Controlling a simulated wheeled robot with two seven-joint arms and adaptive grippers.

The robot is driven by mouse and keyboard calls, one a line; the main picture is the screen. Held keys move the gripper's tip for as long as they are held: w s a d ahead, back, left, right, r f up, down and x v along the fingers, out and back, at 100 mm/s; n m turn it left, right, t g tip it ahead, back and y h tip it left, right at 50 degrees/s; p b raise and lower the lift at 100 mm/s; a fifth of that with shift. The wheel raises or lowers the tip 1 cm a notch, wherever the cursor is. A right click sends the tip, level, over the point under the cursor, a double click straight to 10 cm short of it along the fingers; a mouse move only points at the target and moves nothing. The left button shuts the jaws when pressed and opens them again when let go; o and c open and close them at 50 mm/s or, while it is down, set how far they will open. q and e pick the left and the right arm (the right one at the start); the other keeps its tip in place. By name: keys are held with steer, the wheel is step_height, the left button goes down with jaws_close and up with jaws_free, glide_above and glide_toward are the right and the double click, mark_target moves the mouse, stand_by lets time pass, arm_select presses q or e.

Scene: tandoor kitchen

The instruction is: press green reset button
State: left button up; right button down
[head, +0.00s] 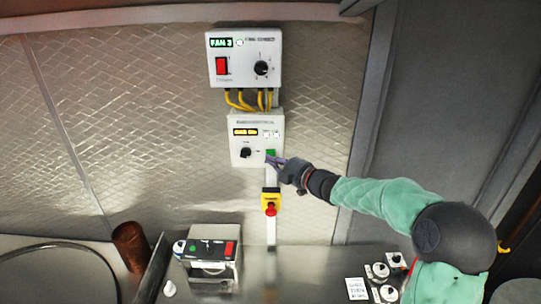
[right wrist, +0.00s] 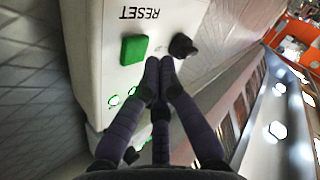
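The green reset button (head: 270,154) is a square on the lower right of a white wall box (head: 236,121). In the right wrist view the button (right wrist: 134,49) stands out from the white panel under the word RESET. My right gripper (head: 270,160) reaches in from the right, with its dark fingertips over the button's lower edge in the head view. In the right wrist view the fingertips of this gripper (right wrist: 160,62) are together and empty, beside the button, between it and a black knob (right wrist: 182,46). I cannot tell whether they touch the panel. My left gripper is not in view.
A FAN 3 box (head: 243,57) with a red switch is above, joined by yellow cables (head: 240,100). A red emergency stop (head: 269,207) on a yellow housing is below. A small control unit (head: 209,256) and a brown cup (head: 130,245) stand on the counter.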

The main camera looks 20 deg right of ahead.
steer(key=shift+s+a+b, duration=0.3)
steer(key=shift+s+a, duration=0.05)
steer(key=shift+s, duration=0.4)
steer(key=shift+s+a+b, duration=0.3)
steer(key=shift+s+a, duration=0.05)
steer(key=shift+s, duration=0.35)
steer(key=shift+s+a+b, duration=0.3)
steer(key=shift+s+a, duration=0.05)
steer(key=shift+s, duration=0.4)
